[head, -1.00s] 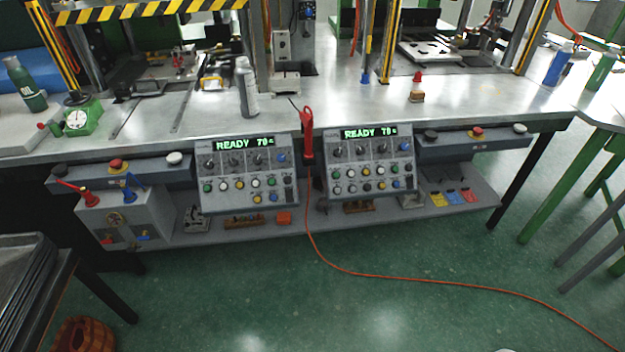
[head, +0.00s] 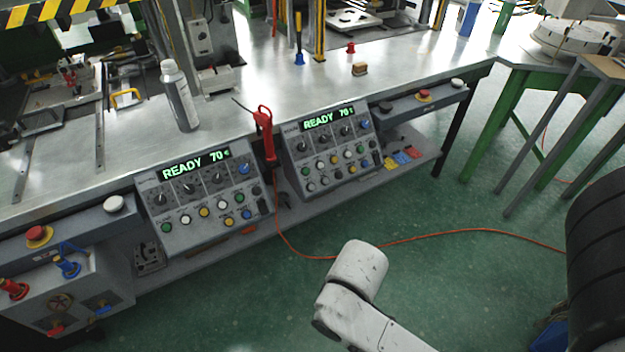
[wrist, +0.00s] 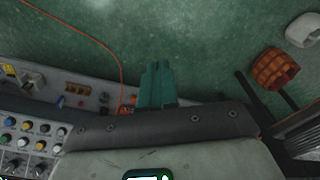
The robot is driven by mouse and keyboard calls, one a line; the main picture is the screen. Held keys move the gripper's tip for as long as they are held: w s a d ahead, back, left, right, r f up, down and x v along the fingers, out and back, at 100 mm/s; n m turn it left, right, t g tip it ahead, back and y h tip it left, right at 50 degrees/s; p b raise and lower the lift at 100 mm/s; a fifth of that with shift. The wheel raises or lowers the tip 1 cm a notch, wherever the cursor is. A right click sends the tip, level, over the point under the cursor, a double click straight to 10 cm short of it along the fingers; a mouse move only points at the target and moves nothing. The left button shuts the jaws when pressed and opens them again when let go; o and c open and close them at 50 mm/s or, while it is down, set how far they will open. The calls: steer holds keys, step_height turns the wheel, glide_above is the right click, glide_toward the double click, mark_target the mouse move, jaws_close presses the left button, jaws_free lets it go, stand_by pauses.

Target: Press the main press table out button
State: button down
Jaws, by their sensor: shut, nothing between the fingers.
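Two grey control panels hang at the front of the bench in the head view: a left panel (head: 200,196) and a right panel (head: 330,150). Each has a lit green "READY 70" display, a row of black knobs and rows of coloured buttons. The button labels are too small to read, so I cannot tell which one is table out. My gripper (wrist: 157,85) shows in the wrist view, its two teal fingers together and empty. The buttons of one panel (wrist: 30,140) lie left of the fingers, apart from them. The head view does not show my gripper.
A red emergency button (head: 39,235) and a white button (head: 114,204) sit left of the left panel. A red tool (head: 264,135) hangs between the panels. An orange cable (head: 470,231) crosses the green floor. A grey bottle (head: 178,95) stands on the bench (head: 240,95).

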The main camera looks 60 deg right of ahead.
mark_target(326, 181)
steer(key=w+d+f+m+t+y+b, duration=0.1)
steer(key=w+f+m+t, duration=0.15)
steer(key=w, duration=0.35)
steer(key=w+d+f+m+t, duration=0.1)
steer(key=w+d+f+t, duration=0.15)
steer(key=w, duration=0.25)
steer(key=w+d+r+m+t+h+b, duration=0.1)
steer(key=w+d+m+t+h, duration=0.1)
steer(key=w+d+m+t, duration=0.5)
steer(key=s+d+r+m+h+b, duration=0.1)
steer(key=s+d+m+h, duration=0.1)
steer(key=d+m+h, duration=0.4)
steer(key=s+d+r+m+h, duration=0.2)
steer(key=d+m+h, duration=0.3)
steer(key=d, duration=1.1)
steer(key=shift+s+m+g+h+b, duration=0.4)
steer(key=shift+s+h, duration=0.15)
steer(key=shift+h, duration=0.35)
steer(key=shift+w+d+f, duration=0.1)
steer(key=w+d+f+b, duration=0.1)
steer(key=w+f+b, duration=0.1)
steer(key=w+d+f+b, duration=0.1)
steer(key=b, duration=0.1)
steer(key=w+d+f+b, duration=0.1)
steer(key=w+f+b, duration=0.1)
steer(key=shift+w+d+f, duration=0.2)
steer(key=shift+w+f, duration=0.1)
steer(key=shift+w, duration=0.1)
